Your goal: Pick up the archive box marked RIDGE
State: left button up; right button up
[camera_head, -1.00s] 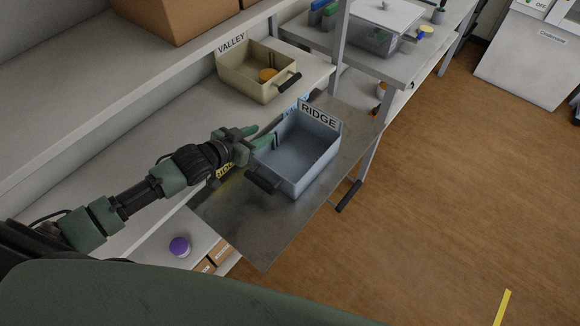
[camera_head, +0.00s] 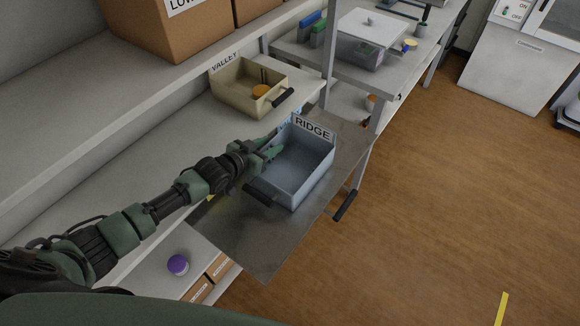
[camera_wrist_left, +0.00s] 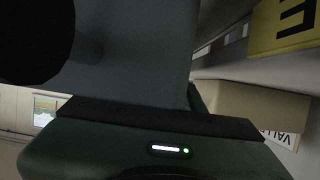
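The blue-grey open box marked RIDGE (camera_head: 305,178) stands upright on a grey metal shelf board (camera_head: 240,238) in the head view. It looks empty and has a dark handle on its near side. My left gripper (camera_head: 275,145) is at the box's left wall, with a green finger reaching over the rim. In the left wrist view a blue-grey surface (camera_wrist_left: 140,65), apparently the box wall, lies close against a dark finger pad. The other finger is hidden there, so I cannot tell whether the gripper grips the wall. My right gripper is not in view.
A beige box marked VALLEY (camera_head: 232,88) stands on the white shelf behind, with an orange item in it. Cardboard boxes (camera_head: 150,32) are on the upper shelf. A shelf post (camera_head: 328,50) rises close behind RIDGE. A purple-lidded jar (camera_head: 178,264) is below.

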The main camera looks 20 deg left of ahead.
pick_arm(q)
jog(key=shift+s, duration=0.1)
grip_shut()
dwell(1.2)
